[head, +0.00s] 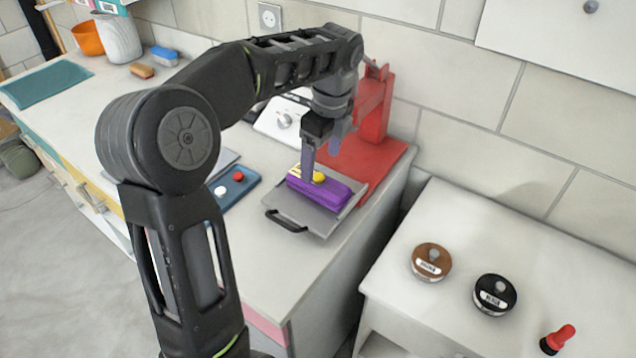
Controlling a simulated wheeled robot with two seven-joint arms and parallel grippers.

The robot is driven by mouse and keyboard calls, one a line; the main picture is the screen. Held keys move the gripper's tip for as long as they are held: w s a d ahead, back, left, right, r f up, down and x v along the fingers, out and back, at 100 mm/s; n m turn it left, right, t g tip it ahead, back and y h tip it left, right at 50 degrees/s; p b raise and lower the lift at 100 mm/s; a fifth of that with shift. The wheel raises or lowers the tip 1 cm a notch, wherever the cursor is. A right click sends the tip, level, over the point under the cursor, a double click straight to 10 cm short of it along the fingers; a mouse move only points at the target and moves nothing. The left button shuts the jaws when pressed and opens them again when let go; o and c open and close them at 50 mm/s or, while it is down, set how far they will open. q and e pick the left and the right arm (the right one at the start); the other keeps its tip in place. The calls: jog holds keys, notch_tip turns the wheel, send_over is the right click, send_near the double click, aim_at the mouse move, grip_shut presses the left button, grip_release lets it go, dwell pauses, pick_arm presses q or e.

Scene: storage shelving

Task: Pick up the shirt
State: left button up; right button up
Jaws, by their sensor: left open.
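A purple folded thing (322,203), which looks like the shirt, lies on a grey plate (318,226) with a black handle at its front. It has a yellow patch on top near its left end. My left gripper (318,163) is open and points down right over the purple thing. One finger reaches down by the yellow patch; the other is partly hidden behind it. I cannot tell whether a finger touches the purple thing. My right gripper is not in view.
A red press-like machine (375,110) stands right behind the plate. A white box with a dial (283,121) and a blue tray (243,190) are to its left. A lower white table (500,240) at the right holds two round tins and a red-topped bottle.

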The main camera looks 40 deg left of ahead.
aim_at(319, 176)
pick_arm(q)
jog(key=shift+a+f, duration=0.15)
jog(key=shift+f, duration=0.8)
jog(key=f, duration=0.3)
jog(key=f+p, duration=0.1)
jog(key=f, duration=0.1)
jog(key=shift+a+f, duration=0.1)
jog(key=shift+a, duration=0.15)
jog(key=shift+c, duration=0.2)
jog(key=c, duration=1.5)
